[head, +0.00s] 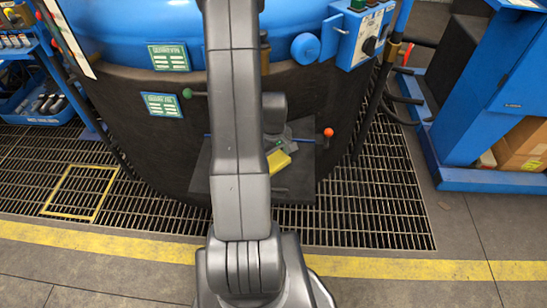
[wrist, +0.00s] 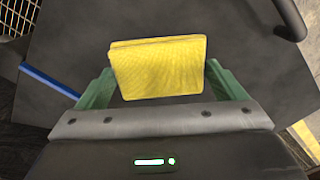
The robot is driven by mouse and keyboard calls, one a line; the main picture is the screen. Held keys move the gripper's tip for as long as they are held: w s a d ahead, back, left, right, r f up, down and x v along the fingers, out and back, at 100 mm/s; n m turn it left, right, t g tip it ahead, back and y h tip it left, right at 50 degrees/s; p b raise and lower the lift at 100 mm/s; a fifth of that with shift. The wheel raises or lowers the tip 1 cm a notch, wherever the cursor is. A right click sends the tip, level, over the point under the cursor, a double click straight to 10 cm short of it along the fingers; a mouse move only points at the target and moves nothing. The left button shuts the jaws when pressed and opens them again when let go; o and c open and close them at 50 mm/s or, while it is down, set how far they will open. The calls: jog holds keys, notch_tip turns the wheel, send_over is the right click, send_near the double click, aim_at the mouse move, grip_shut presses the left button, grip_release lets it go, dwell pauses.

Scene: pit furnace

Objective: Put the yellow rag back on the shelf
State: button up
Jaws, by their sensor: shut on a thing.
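The yellow rag (wrist: 160,68) is a folded, flat block between the green fingers of my gripper (wrist: 161,75) in the wrist view. My gripper is shut on it. In the head view the rag (head: 279,161) shows just right of my arm, in front of the furnace. Behind it is a dark flat plate (head: 298,180), also filling much of the wrist view (wrist: 235,35). I cannot tell whether the rag touches this plate, or whether the plate is the shelf. My arm hides part of the plate and gripper.
The blue-topped furnace (head: 130,30) stands ahead with a dark curved wall. An orange-knobbed lever (head: 328,132) and a green knob (head: 187,93) stick out near my arm. A blue rack (head: 22,45) is left, a blue cabinet (head: 490,90) right. Floor grating (head: 375,215) lies below.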

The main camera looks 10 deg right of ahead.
aim_at(273, 160)
jog(key=shift+f, duration=0.1)
jog(key=o, duration=0.6)
notch_tip(273, 160, up, 12)
jog(key=shift+r+p, duration=0.1)
jog(key=shift+p, duration=0.85)
